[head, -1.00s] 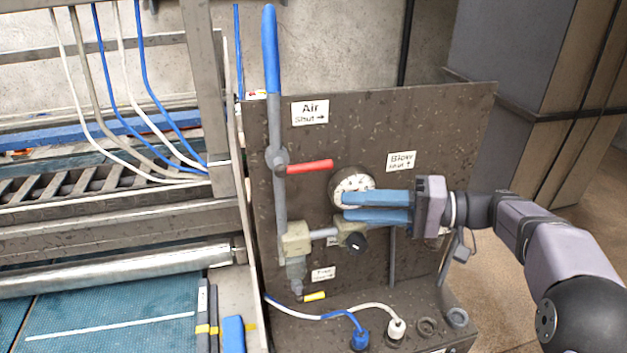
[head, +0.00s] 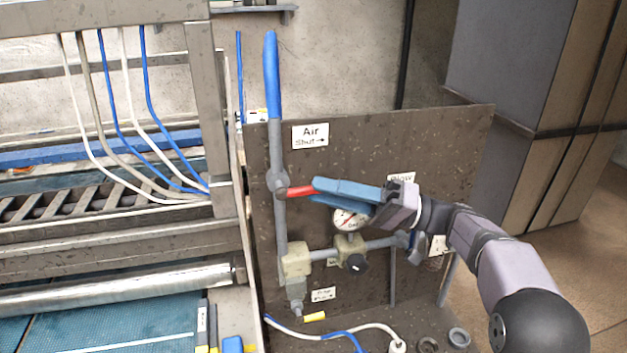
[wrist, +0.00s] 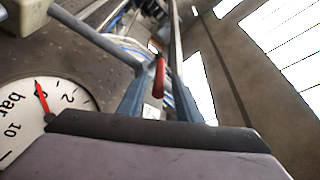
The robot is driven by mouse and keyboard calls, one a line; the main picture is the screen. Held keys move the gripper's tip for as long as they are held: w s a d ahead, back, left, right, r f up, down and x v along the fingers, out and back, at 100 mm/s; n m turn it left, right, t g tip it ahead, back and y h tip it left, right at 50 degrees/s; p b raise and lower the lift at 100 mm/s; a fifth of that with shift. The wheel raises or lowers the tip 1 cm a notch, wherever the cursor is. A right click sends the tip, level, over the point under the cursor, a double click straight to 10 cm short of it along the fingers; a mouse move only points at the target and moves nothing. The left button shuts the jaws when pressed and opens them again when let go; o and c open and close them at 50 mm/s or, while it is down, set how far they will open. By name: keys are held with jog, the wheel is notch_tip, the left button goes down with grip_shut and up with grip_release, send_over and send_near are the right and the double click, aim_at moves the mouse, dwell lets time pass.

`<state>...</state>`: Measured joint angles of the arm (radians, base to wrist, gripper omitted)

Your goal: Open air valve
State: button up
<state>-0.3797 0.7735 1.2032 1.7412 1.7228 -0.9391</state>
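The air valve has a red lever handle (head: 301,191) on the vertical grey pipe, sticking out to the right below the "Air Shut" sign (head: 310,136). My gripper (head: 315,191), with blue fingers, is at the handle's outer end. In the wrist view the red handle (wrist: 160,76) lies between the two fingers, with gaps beside it, so the gripper looks open. Contact cannot be told. The pressure gauge (head: 348,220) is partly hidden by my gripper; in the wrist view the gauge (wrist: 40,118) has its red needle near the low end.
A blue hose (head: 271,75) rises from the pipe top. A black knob (head: 356,263) sits on the lower pipe. The dark panel (head: 440,135) stands close behind my gripper. A machine frame (head: 205,100) with hoses is at left. Open floor lies at right.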

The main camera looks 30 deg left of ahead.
aim_at(306, 190)
jog(key=shift+p+x, duration=0.55)
jog(key=shift+x, duration=0.85)
grip_shut()
